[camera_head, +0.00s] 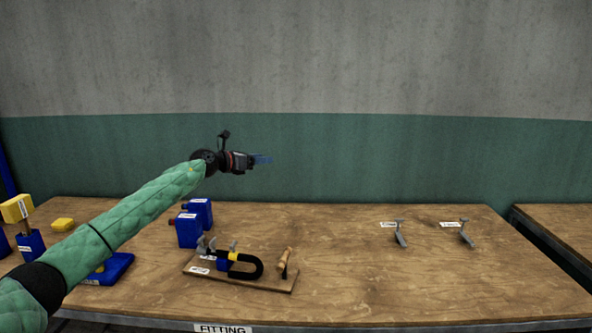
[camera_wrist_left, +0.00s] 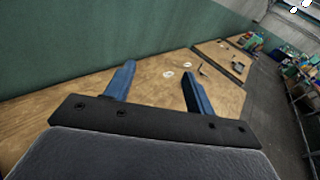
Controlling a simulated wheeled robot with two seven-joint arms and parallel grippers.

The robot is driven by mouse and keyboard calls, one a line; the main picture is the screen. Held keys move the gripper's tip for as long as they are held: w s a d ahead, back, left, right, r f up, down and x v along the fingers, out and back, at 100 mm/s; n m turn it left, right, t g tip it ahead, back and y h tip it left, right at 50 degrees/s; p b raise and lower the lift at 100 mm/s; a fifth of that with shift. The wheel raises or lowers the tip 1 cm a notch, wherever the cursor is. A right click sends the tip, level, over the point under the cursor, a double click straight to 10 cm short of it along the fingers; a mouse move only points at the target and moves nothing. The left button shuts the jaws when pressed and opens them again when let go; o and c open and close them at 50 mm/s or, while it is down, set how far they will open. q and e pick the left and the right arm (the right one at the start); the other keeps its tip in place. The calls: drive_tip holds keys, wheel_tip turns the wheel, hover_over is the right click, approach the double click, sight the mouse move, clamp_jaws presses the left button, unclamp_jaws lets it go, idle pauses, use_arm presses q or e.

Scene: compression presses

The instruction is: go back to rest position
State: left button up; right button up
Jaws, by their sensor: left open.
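My left gripper (camera_head: 262,159) is raised above the back of the wooden table (camera_head: 340,285), its arm in a green quilted sleeve coming in from the left. It points to the right. In the left wrist view its two blue fingers (camera_wrist_left: 158,85) stand wide apart with nothing between them. The gripper touches nothing. My right gripper shows in neither view.
Below the arm are two blue boxes (camera_head: 189,230), a board (camera_head: 240,278) with a black and yellow clamp (camera_head: 246,265), and a wooden-handled tool (camera_head: 285,259). Two grey metal pieces (camera_head: 400,236) lie at the right. The table's middle is clear. A second table (camera_head: 560,225) stands right.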

use_arm(q)
drive_tip(key=s+r+n+t+y, duration=0.35)
drive_tip(key=r+n+t, duration=0.85)
drive_tip(key=r+n, duration=0.6)
drive_tip(key=s+a+f+n+g+y, duration=0.1)
drive_tip(key=s+f+n+g+y, duration=0.25)
drive_tip(key=s+f+n, duration=0.8)
drive_tip(key=s+a+f+n+g+y, duration=0.1)
drive_tip(key=s+f+n+g+y, duration=0.3)
drive_tip(key=f, duration=1.4)
drive_tip(key=s+a+f+n+g+y, duration=0.15)
drive_tip(key=s+f+n+g, duration=0.25)
drive_tip(key=s+f+n, duration=0.75)
drive_tip(key=s+a+f+m+g, duration=0.1)
drive_tip(key=s+f+g, duration=0.2)
drive_tip(key=s+f, duration=0.95)
drive_tip(key=s+f+m+g, duration=0.1)
drive_tip(key=s+f+g, duration=0.1)
drive_tip(key=s+f, duration=1)
drive_tip(key=s+d+f+g, duration=0.1)
drive_tip(key=s+f+g, duration=0.3)
drive_tip(key=s+f, duration=1.2)
drive_tip(key=s, duration=0.3)
